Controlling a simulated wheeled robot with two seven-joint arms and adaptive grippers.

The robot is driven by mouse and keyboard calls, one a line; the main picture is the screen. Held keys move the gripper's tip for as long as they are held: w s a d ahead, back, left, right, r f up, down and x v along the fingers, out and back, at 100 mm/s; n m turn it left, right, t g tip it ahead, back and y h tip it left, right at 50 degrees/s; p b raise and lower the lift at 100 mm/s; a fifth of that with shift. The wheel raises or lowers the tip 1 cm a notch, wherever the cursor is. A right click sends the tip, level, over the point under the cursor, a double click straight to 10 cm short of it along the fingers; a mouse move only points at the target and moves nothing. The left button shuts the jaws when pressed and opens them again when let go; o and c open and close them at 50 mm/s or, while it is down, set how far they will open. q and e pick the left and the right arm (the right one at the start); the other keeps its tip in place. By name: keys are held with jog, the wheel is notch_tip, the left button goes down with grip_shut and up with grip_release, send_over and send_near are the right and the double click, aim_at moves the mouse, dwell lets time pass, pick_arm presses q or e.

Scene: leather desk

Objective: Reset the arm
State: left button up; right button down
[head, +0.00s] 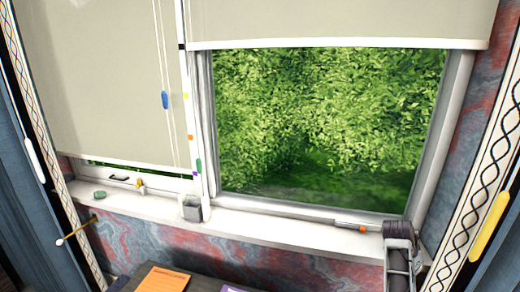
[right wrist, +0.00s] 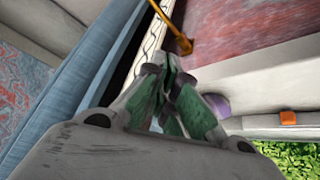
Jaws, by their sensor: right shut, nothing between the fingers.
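My right gripper (right wrist: 167,85) shows in the right wrist view, with its green-padded fingers drawn together and nothing visible between them. It is in front of the patterned wall and curtain side of the window and touches nothing that I can make out. A grey jointed part at the lower right of the head view, in front of the window sill, looks like part of my right arm. My left gripper is in neither view.
The white window sill (head: 270,228) carries a small grey box (head: 191,209), a green item (head: 100,195) and a marker-like item (head: 350,225). Below are an orange book (head: 163,280) and a purple item (head: 232,289). A blue curtain (right wrist: 75,85) hangs near my right gripper.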

jog(key=s+a+f+n+t+y, duration=0.1)
jog(key=s+a+f+n+y, duration=0.1)
jog(key=s+a+n, duration=0.65)
jog(key=s+a+f+n+t+y, duration=0.1)
jog(key=s+a+f+n+y, duration=0.15)
jog(key=s+a, duration=0.65)
jog(key=s+a+f+n+t+y, duration=0.15)
jog(key=s+a+f+n, duration=0.35)
jog(key=a, duration=0.8)
notch_tip(320, 180, down, 30)
jog(key=s+g, duration=0.2)
jog(key=s+d+f, duration=0.2)
jog(key=s+f, duration=0.8)
jog(key=s, duration=0.1)
jog(key=s+d+f+n+g, duration=0.1)
jog(key=s+d+f, duration=0.1)
jog(key=s+f, duration=0.8)
jog(key=shift+s, duration=0.55)
jog(key=shift+f, duration=0.1)
